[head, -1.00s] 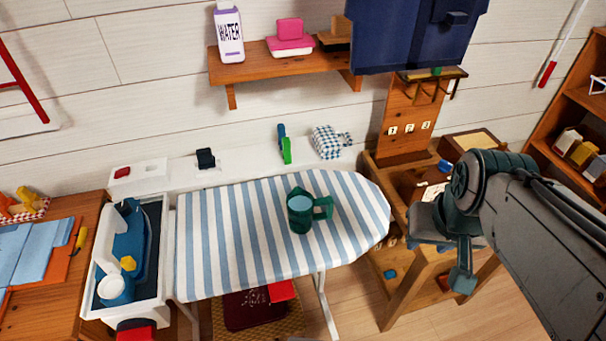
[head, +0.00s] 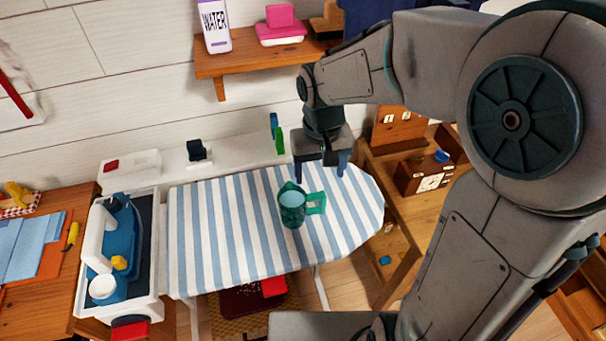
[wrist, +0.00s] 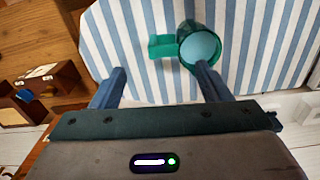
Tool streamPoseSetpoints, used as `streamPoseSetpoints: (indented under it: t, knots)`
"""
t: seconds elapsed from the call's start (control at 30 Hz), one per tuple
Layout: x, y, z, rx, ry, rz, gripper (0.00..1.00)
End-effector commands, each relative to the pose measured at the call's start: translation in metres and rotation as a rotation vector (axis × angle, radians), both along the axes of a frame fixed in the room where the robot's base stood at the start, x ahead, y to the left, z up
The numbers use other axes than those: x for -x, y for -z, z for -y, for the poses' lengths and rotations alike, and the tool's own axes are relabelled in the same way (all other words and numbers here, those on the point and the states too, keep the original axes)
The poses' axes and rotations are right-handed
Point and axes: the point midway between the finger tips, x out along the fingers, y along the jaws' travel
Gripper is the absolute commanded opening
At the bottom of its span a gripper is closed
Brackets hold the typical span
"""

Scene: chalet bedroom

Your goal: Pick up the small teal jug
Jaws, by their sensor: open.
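The small teal jug (head: 292,207) stands upright on the blue-and-white striped ironing board (head: 225,235). Its square handle points right in the head view, and its inside looks light blue. My gripper (head: 321,177) is open and empty, pointing down above the board, behind and slightly right of the jug. In the wrist view the jug (wrist: 200,48) is beyond the fingertips, with its handle pointing left. The jug's body lines up near the right finger and its handle lies between the two finger lines. No finger appears to touch the jug.
A white ledge (head: 235,165) behind the board holds a black object (head: 197,151) and a green one (head: 279,141). A white tray with a blue iron (head: 125,240) stands left. A wooden shelf (head: 255,61) hangs above. The board around the jug is clear.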

Motion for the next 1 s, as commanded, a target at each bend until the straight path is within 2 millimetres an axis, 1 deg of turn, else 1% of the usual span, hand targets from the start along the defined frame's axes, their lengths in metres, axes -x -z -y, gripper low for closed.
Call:
streamPoseSetpoints:
  t: [0.03, 0.17, 0.27, 0.4, 0.5, 0.6, 0.83, 1.0]
  knots:
    - [-0.003, 0.002, -0.005, -0.005, -0.006, -0.009, 0.7]
    - [-0.006, 0.011, -0.01, -0.009, -0.011, -0.018, 0.7]
    - [-0.005, 0.027, -0.01, -0.01, -0.012, -0.023, 0.7]
    - [-0.005, 0.057, -0.009, -0.01, -0.011, -0.024, 0.7]
    - [-0.005, 0.074, -0.009, -0.01, -0.01, -0.023, 0.7]
    - [-0.006, 0.085, -0.009, -0.01, -0.01, -0.02, 0.7]
    - [-0.007, 0.097, -0.008, -0.01, -0.01, -0.019, 0.7]
    - [-0.01, 0.117, -0.005, -0.01, -0.011, -0.022, 0.7]
